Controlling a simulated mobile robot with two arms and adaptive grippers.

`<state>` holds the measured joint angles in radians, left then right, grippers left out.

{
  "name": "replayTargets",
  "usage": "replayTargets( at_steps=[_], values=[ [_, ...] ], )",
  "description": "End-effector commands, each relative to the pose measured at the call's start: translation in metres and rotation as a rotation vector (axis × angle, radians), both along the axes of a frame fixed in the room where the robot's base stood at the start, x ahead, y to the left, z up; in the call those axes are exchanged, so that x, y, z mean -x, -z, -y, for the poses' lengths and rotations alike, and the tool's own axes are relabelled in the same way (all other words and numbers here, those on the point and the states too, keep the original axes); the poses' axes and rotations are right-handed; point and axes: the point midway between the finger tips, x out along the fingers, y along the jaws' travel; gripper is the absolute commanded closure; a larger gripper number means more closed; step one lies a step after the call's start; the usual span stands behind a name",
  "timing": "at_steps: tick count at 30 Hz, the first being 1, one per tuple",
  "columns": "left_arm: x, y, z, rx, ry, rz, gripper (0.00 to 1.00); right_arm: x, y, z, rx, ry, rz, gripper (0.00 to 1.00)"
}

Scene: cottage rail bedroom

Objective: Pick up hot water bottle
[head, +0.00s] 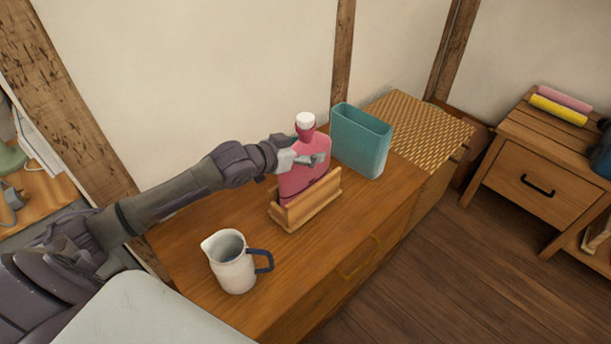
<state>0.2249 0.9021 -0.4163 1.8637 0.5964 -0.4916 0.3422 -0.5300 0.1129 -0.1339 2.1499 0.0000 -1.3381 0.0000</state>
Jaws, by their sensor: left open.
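The hot water bottle (291,184) is pink-red with a white cap. It stands upright in a wooden holder (309,203) on top of the wooden cabinet. My left gripper (318,158) reaches in from the left at the bottle's upper body, just below the neck. Its fingers are open and overlap the bottle in the picture; whether they touch it I cannot tell. The bottle's lower part is hidden by the holder's front. My right gripper is not in view.
A teal bin (361,142) stands close behind and right of the bottle. A white pitcher with a blue handle (233,263) stands at the front left of the cabinet (192,232). A woven chest (424,122) adjoins at right. A nightstand (534,170) is further right.

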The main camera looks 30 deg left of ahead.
Motion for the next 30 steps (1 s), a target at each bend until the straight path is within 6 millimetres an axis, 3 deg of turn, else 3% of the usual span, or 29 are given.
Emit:
replayTargets(
  at_steps=[5,19,30],
  values=[
    [0.0002,-0.0001,0.0000,0.000,0.000,-0.001,0.22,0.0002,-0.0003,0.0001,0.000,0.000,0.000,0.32],
    [0.0005,-0.0001,-0.0001,0.001,0.000,-0.001,1.00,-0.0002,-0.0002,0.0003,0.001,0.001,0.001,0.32],
    [-0.0004,-0.0038,0.0000,0.001,0.000,0.007,1.00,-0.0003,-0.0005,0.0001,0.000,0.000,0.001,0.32]
  ],
)
